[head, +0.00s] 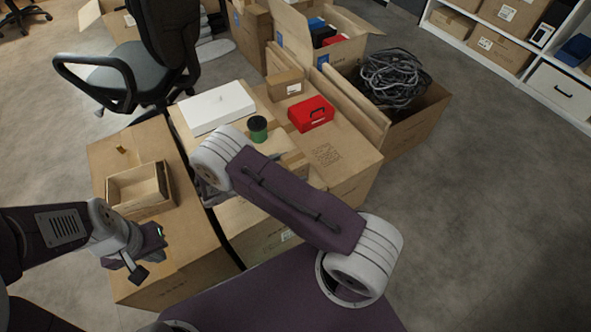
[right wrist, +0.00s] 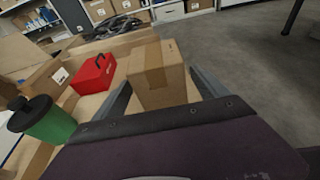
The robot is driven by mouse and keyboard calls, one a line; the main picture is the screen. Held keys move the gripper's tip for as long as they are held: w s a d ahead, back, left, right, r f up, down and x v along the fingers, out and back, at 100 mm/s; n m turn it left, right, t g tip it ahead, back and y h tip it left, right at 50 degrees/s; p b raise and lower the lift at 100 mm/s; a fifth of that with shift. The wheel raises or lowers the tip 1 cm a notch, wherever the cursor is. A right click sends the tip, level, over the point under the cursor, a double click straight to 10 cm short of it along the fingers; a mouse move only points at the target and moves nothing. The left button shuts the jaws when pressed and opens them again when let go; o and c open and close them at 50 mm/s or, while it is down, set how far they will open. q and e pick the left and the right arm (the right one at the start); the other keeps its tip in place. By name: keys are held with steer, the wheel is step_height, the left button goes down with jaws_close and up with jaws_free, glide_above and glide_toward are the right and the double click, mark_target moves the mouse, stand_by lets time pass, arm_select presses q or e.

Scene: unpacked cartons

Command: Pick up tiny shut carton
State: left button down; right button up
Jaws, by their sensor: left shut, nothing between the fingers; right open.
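The tiny shut carton (right wrist: 158,77) is a brown taped box, upright in the right wrist view. In the head view a tan box top (head: 293,160) that looks like it shows just beyond my right arm, which hides the rest. My right gripper (right wrist: 161,84) is open, with one finger to each side of the carton in the picture; I cannot tell whether they touch it. In the head view the right arm hides most of this gripper. My left gripper (head: 148,256) is shut and empty, low at the left over a large carton.
A small open box (head: 150,211) sits on the left carton. An open carton (head: 408,128) holds cables.

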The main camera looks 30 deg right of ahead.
mark_target(303, 158)
steer(key=b+x, duration=0.2)
steer(key=x, duration=0.2)
steer(key=shift+d+f, duration=0.2)
steer(key=shift+d, duration=0.3)
steer(key=c, duration=1.7)
steer(key=r+p, duration=0.1)
steer(key=r, duration=0.1)
steer(key=s+r+p, duration=0.1)
steer(key=r+p, duration=0.1)
steer(key=r, duration=0.1)
steer(key=shift+a+r, duration=0.15)
steer(key=shift+r, duration=0.05)
steer(key=s+a+r+p, duration=0.3)
steer(key=s+r+p, duration=0.1)
steer(key=s, duration=0.6)
steer(key=shift+s+r, duration=0.15)
steer(key=shift+r, duration=0.7)
